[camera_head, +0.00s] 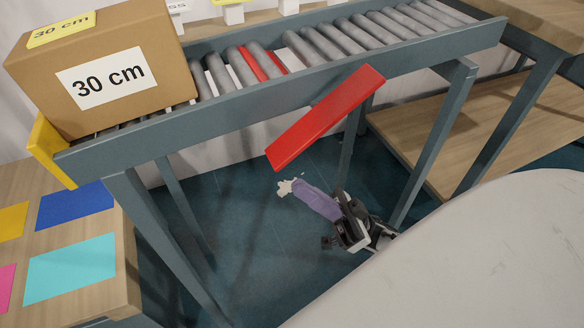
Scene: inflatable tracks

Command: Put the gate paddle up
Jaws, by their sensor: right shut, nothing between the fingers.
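The gate paddle (325,117) is a long flat red bar. It slants across the front of the roller conveyor (300,75), its lower end to the left, below the side rail, and its upper end to the right, at the rail. My right gripper (290,187) is below the paddle, above the blue floor in the picture, with its tip toward the upper left. It is shut with nothing in it, and a gap shows between it and the paddle. Its finger details are too small to make out. My left gripper is not in view.
A cardboard box (105,72) marked "30 cm" stands at the conveyor's left end by a yellow stop (47,150). Conveyor legs (435,140) stand right of the gripper. A wooden table (80,225) with coloured squares is at left. A large white surface (470,260) fills the lower right.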

